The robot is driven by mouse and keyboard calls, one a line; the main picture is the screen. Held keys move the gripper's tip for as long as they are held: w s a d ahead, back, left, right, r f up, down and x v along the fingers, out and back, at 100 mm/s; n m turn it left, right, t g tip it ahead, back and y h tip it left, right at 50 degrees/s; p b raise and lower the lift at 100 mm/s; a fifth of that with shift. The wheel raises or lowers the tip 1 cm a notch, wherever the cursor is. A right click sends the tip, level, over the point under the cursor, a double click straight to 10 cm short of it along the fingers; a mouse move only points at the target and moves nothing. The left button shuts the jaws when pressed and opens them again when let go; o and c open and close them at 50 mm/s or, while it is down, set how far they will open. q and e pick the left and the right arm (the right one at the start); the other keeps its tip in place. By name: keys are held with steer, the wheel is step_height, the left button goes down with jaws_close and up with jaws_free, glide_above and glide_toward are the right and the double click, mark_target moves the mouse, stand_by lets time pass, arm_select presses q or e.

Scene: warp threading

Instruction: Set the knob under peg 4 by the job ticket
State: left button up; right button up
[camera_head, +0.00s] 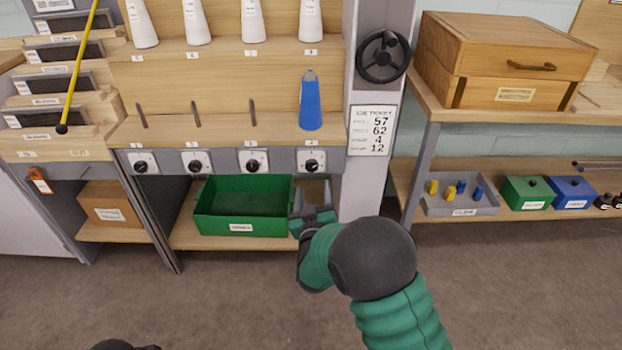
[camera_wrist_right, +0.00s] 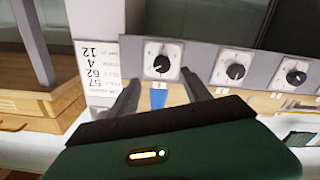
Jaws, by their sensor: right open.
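The job ticket (camera_head: 374,130) on the grey post lists 57, 62, 4 and 12; its small row labels are too blurred to read. It is upside down in the right wrist view (camera_wrist_right: 101,65). The rightmost knob (camera_head: 312,166) is black on a white dial, below the blue cone (camera_head: 310,103) on the rightmost peg position. I cannot tell its setting. My right gripper (camera_head: 312,186) is open and empty, just below and in front of this knob. In the right wrist view the knob (camera_wrist_right: 161,64) appears between the fingertips (camera_wrist_right: 160,77), apparently apart from them. My left gripper is out of view.
Three more knobs (camera_head: 252,160) run leftward along the grey rail (camera_head: 223,158). A green bin (camera_head: 243,194) stands on the shelf below. The post (camera_head: 362,60) with a large black handwheel (camera_head: 383,56) rises to the right. Free floor lies in front.

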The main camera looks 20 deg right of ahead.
mark_target(311, 167)
steer(key=b+x, duration=0.3)
steer(key=x, duration=0.5)
steer(key=shift+w+a+f, duration=0.1)
steer(key=shift+w+a, duration=0.05)
steer(key=shift+w, duration=0.3)
steer(key=c, duration=0.3)
jaws_close()
